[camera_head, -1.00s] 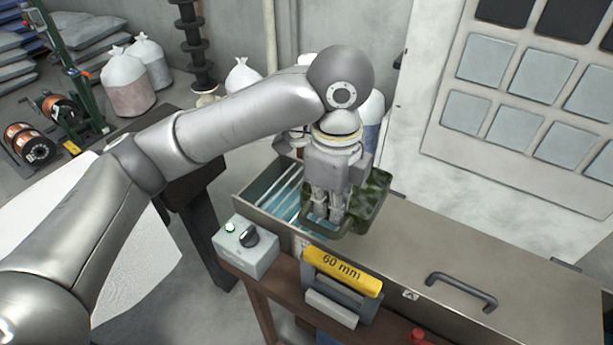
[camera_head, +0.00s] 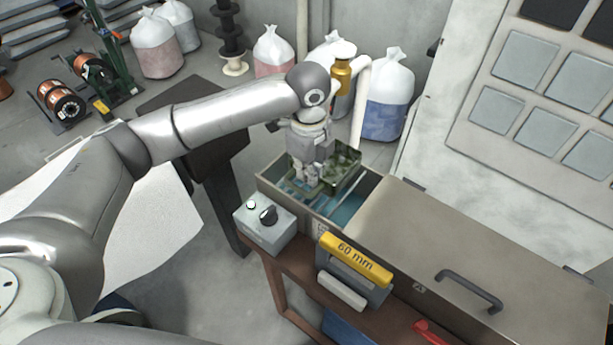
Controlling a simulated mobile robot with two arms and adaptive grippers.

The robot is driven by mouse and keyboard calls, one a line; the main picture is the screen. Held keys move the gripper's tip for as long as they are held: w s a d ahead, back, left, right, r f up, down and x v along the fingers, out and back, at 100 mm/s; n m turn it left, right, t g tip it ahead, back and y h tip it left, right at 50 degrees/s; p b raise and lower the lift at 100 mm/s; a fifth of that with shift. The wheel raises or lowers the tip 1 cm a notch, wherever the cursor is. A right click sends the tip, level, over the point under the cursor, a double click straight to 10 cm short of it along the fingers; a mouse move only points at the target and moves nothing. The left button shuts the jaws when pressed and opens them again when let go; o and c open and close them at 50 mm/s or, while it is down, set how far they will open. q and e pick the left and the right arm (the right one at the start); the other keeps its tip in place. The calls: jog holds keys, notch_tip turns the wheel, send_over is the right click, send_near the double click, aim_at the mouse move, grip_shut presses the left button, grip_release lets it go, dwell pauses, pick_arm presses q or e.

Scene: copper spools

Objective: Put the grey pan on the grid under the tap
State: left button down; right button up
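A mottled dark green-grey pan (camera_head: 345,162) is at the far left end of the open metal trough (camera_head: 372,190). I take it to be the grey pan. My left gripper (camera_head: 308,180) points down with its fingers at the pan's near left part, and looks shut on it; the fingertips are small and partly hidden. The grid, pale bars in the trough, is mostly covered by the pan and gripper. I cannot tell whether the pan touches it. A brass-coloured fitting (camera_head: 341,72) with a white pipe (camera_head: 360,100), perhaps the tap, stands behind. My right gripper is not seen.
A grey lid with a handle (camera_head: 470,290) covers the trough's right part. A control box (camera_head: 265,228) with a knob and a yellow "60 mm" block (camera_head: 355,258) stand along the near side. Filled bags (camera_head: 388,100) stand behind.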

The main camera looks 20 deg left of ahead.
aim_at(306, 182)
pick_arm(q)
jog(key=shift+w+a+f, duration=0.1)
jog(key=shift+a+f, duration=0.15)
jog(key=shift+f, duration=0.05)
notch_tip(306, 182, down, 3)
jog(key=shift+w+a+f+p, duration=0.1)
jog(key=shift+a+p, duration=0.05)
jog(key=shift+p, duration=0.95)
jog(key=shift+f, duration=0.2)
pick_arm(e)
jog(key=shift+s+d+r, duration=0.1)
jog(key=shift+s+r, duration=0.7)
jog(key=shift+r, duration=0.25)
pick_arm(q)
jog(key=c, duration=1.6)
grip_release()
jog(key=shift+c, duration=0.2)
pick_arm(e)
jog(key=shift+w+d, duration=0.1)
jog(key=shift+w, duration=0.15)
pick_arm(q)
jog(key=shift+r, duration=0.1)
